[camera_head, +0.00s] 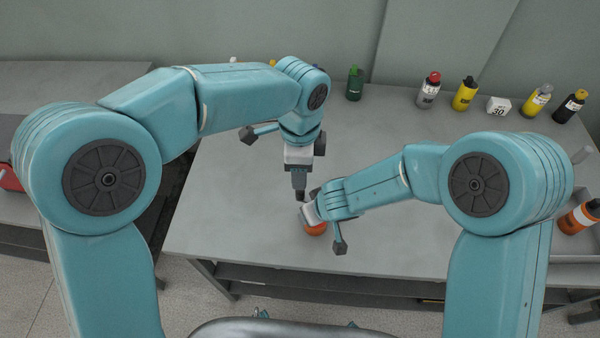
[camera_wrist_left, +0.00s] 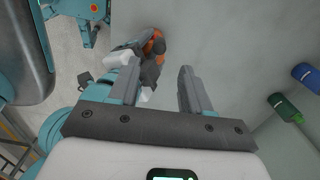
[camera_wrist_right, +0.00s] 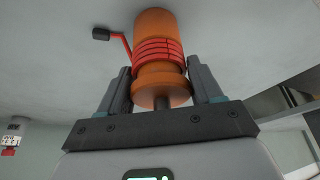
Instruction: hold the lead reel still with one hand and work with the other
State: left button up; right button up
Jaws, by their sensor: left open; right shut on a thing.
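The lead reel (camera_wrist_right: 155,24) is an orange spool with a red lead (camera_wrist_right: 158,50) wound round its middle. One end of the lead sticks out to the left, ending in a dark plug (camera_wrist_right: 102,34). My right gripper (camera_wrist_right: 158,72) is shut on the reel's lower part, one finger on each side. In the head view the reel (camera_head: 315,229) is mostly hidden behind my right gripper (camera_head: 309,214), near the table's front edge. My left gripper (camera_head: 299,193) is open and empty just behind it. In the left wrist view the reel (camera_wrist_left: 158,46) shows beyond the left fingers (camera_wrist_left: 158,82).
The grey table (camera_head: 230,215) is clear around the reel.

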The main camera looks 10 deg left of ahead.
pick_arm(q)
jog(key=shift+c, duration=0.9)
jog(key=shift+w+a+f, duration=0.1)
jog(key=shift+w+a, duration=0.05)
jog(key=shift+c, duration=0.5)
jog(key=w+a+f+n+t, duration=0.35)
jog(key=w+a+f, duration=0.2)
jog(key=a, duration=0.45)
jog(key=n+t+h, duration=0.3)
jog(key=t+h, duration=0.1)
jog(key=h, duration=0.7)
send_near(299, 191)
jog(key=x, duration=0.8)
jog(key=shift+a+m, duration=0.1)
jog(key=shift+m, duration=0.15)
